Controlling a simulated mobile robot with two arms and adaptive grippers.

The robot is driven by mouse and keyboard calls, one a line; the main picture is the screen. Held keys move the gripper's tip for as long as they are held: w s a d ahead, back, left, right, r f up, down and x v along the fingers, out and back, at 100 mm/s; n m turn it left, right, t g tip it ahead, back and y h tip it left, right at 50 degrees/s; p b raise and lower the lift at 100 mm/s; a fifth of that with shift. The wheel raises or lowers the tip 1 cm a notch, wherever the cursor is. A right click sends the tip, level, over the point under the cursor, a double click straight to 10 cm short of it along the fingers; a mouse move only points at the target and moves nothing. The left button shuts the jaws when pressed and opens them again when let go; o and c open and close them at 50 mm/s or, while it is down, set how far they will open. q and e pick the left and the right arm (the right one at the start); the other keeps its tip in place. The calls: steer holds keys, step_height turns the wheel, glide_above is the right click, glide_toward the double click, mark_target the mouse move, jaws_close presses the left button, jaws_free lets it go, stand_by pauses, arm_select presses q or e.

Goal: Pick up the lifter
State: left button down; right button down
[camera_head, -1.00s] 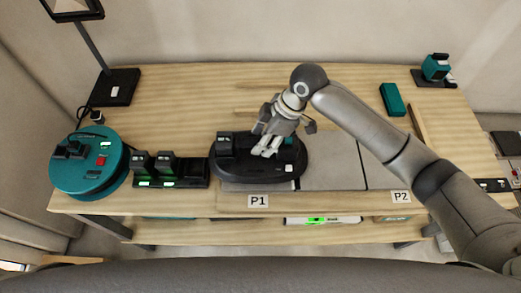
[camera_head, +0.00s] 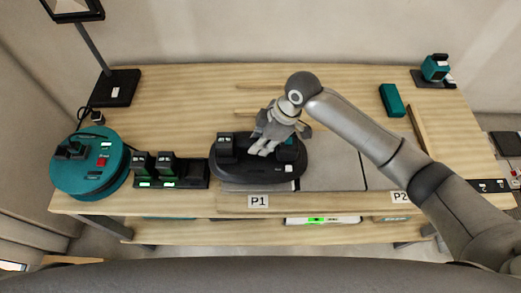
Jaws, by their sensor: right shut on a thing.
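The lifter (camera_head: 229,170) is a black oval device with dark blocks on top and a small white button at its right front. It sits on the grey tile by the P1 label (camera_head: 258,201). My right gripper (camera_head: 262,151) reaches down onto the middle of the lifter from above and is shut on it; the exact grip is partly hidden by the fingers. I cannot see a gap under the lifter. My left gripper is not in view.
A teal round device (camera_head: 88,178) and a black charger with two batteries (camera_head: 170,182) stand left of the lifter. A lamp base (camera_head: 112,87) is at the back left. A teal block (camera_head: 392,100) lies at the back right. Grey tiles (camera_head: 330,165) extend right toward P2.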

steer(key=shift+w+r, duration=0.1)
steer(key=shift+r, duration=0.05)
steer(key=shift+r+b, duration=0.3)
steer(key=shift+r, duration=0.25)
steer(key=s+r+p, duration=0.5)
steer(key=s+r, duration=0.9)
steer(key=r, duration=0.3)
steer(key=shift+a+r, duration=0.15)
steer(key=shift+r, duration=0.2)
stand_by(0.3)
